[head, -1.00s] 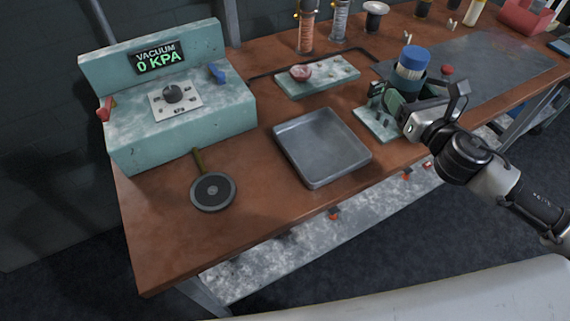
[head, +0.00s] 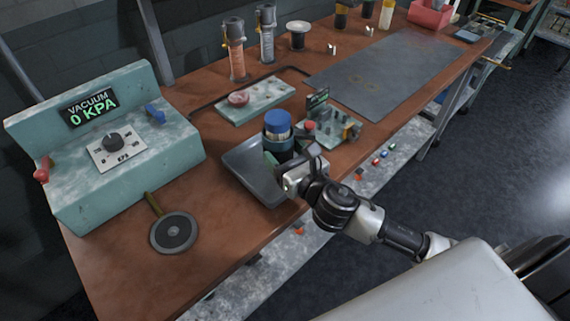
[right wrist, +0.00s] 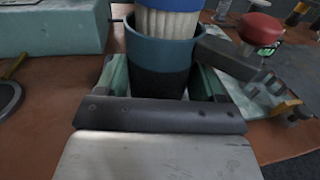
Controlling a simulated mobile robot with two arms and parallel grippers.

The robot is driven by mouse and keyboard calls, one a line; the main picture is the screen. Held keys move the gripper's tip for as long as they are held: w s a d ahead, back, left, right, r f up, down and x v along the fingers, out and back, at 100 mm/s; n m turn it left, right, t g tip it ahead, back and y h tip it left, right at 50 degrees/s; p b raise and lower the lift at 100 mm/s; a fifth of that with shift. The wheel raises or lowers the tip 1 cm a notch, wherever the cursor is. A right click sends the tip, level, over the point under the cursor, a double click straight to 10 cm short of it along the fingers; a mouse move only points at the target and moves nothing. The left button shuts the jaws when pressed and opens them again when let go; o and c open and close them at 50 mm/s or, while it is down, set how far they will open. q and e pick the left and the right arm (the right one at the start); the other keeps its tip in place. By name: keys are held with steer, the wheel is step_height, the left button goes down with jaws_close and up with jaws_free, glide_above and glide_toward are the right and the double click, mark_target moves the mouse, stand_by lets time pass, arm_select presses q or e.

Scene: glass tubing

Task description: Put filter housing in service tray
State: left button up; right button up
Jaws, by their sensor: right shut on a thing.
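The filter housing is a dark cup with a teal upper part (head: 279,145). A pleated white filter with a blue cap (head: 278,124) stands in it. In the right wrist view the housing (right wrist: 160,62) sits upright between the green jaw pads of my right gripper (right wrist: 161,85), which is shut on it. In the head view my right gripper (head: 280,160) is over the right part of the grey service tray (head: 245,167). Gripper and housing hide part of the tray, and I cannot tell whether the housing touches its floor. My left gripper is not in view.
A green fixture (head: 335,130) with a red knob (head: 309,126) stands close right of the housing. A green block with a reddish dish (head: 239,99) lies behind the tray. A vacuum box (head: 110,140) and a round black disc with a handle (head: 173,232) are at left.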

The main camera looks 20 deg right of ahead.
steer(key=shift+f+b, duration=0.45)
steer(key=shift+f, duration=1.45)
steer(key=shift+f, duration=0.2)
steer(key=o, duration=1)
steer(key=shift+r, duration=0.25)
steer(key=s+b, duration=0.1)
steer(key=s, duration=0.3)
steer(key=s+d, duration=0.1)
steer(key=s, duration=0.3)
steer(key=s+d+b, duration=0.1)
steer(key=s, duration=0.3)
steer(key=shift+d+b, duration=0.15)
steer(key=shift+b, duration=0.15)
